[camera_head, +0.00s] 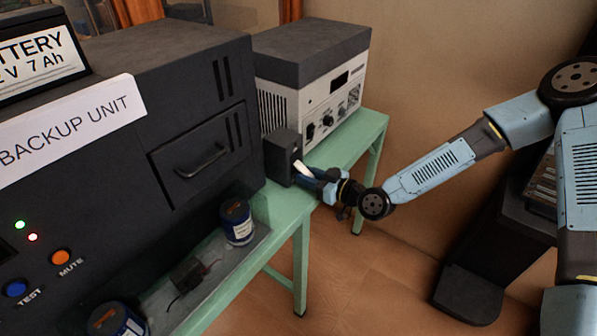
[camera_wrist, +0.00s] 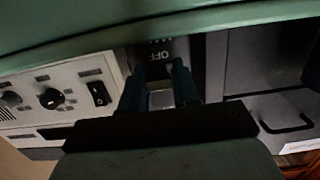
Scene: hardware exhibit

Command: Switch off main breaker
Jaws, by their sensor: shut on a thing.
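The main breaker is a dark box (camera_head: 280,157) on the green table, between the backup unit and the grey-white instrument. Its pale lever (camera_head: 302,168) sticks out of the front face. My gripper (camera_head: 309,174) is at this face with its fingers around the lever. In the wrist view, which is upside down, the lever (camera_wrist: 161,100) shows between the two fingers of my gripper (camera_wrist: 159,82), shut on it. An inverted OFF label (camera_wrist: 162,55) is on the breaker face just beyond the fingertips. The fingers partly hide the lever.
The black backup unit (camera_head: 185,100) with a handled drawer (camera_head: 200,155) stands left of the breaker. The instrument (camera_head: 310,80) with knobs stands behind it. A blue can (camera_head: 237,222) is near the front of the green table (camera_head: 345,152).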

